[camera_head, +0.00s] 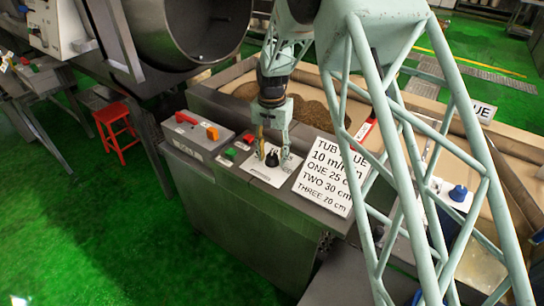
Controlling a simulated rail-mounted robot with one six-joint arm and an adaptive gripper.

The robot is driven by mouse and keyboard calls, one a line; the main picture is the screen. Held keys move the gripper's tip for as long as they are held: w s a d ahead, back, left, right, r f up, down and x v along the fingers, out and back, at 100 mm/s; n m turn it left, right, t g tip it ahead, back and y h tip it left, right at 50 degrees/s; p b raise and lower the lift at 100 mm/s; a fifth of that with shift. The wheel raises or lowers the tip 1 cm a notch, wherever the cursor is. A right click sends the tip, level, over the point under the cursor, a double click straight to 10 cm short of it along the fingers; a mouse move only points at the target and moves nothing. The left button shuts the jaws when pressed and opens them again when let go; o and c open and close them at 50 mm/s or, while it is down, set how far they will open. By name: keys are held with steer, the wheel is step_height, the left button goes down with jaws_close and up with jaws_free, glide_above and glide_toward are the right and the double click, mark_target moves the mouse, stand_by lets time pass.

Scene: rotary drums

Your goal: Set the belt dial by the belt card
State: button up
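The belt dial is a black knob (272,158) on a white plate (260,174) on top of a grey control cabinet. My gripper (273,150) points down over the knob, with a finger on each side of it. The fingers look spread apart around the knob; whether they touch it is too small to tell. The belt card (326,172) lies just right of the plate. It reads "10 m/min", "ONE 25 c…", "TWO 30 cm", "THREE 20 cm".
Left of the dial are a green button (230,154), a red button (248,138) and a box with an orange switch (212,133). A drum (205,28) hangs above. A blue knob (458,193) is at right. A red stool (116,130) stands on the green floor.

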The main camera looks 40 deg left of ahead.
mark_target(272, 156)
step_height(272, 156, up, 12)
stand_by(0.9)
stand_by(0.3)
